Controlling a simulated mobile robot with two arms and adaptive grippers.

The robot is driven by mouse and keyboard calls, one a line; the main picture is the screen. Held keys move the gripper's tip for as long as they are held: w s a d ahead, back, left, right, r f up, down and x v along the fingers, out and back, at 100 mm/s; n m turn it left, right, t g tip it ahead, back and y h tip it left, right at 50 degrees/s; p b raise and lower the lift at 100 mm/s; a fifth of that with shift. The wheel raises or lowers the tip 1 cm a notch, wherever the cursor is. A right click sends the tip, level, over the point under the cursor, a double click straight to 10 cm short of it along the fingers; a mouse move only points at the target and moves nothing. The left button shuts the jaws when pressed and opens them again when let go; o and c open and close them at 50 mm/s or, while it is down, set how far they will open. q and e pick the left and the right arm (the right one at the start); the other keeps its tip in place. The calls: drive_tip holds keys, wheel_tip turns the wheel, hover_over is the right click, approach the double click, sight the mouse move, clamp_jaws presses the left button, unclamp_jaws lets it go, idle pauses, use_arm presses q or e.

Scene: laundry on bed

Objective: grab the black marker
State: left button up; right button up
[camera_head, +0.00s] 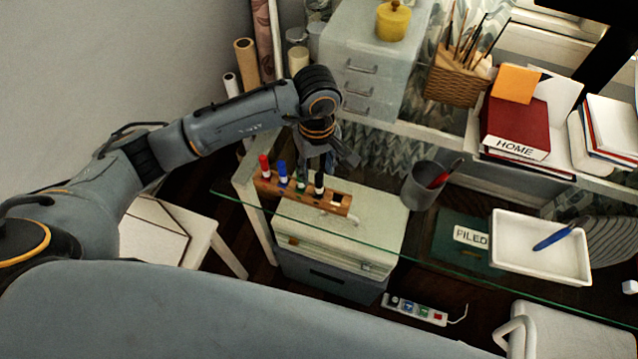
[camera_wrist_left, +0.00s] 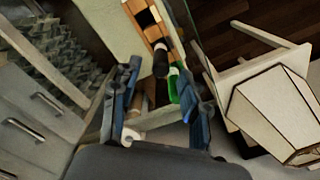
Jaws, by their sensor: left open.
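The black marker (camera_head: 319,183) stands upright in a slot of a wooden holder (camera_head: 333,202) on the glass desk, at the right end of the row. The green marker (camera_head: 301,181) is just left of it, then the blue marker (camera_head: 282,172) and the red marker (camera_head: 264,165). My left gripper (camera_head: 326,160) is open just above and behind the black and green markers. In the left wrist view the black marker (camera_wrist_left: 160,58) and green marker (camera_wrist_left: 173,84) show between or just beyond the spread fingers (camera_wrist_left: 160,92). Contact cannot be told. My right gripper is out of view.
A drawer unit (camera_head: 362,72) stands behind my gripper. A dark pen cup (camera_head: 420,190) is to the right, and a white tray (camera_head: 510,262) with a blue pen lies farther right. A white stool (camera_head: 205,232) is left of the desk.

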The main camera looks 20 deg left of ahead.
sight(319, 185)
use_arm(q)
drive_tip(key=f+p, duration=0.1)
drive_tip(key=f, duration=0.2)
drive_tip(key=f+p, duration=0.1)
drive_tip(key=f, duration=0.1)
drive_tip(key=shift+s+d+f+p, duration=0.15)
drive_tip(key=shift+s+d+p, duration=0.15)
drive_tip(key=shift+d+p, duration=0.05)
drive_tip(key=shift+f, duration=0.25)
clamp_jaws()
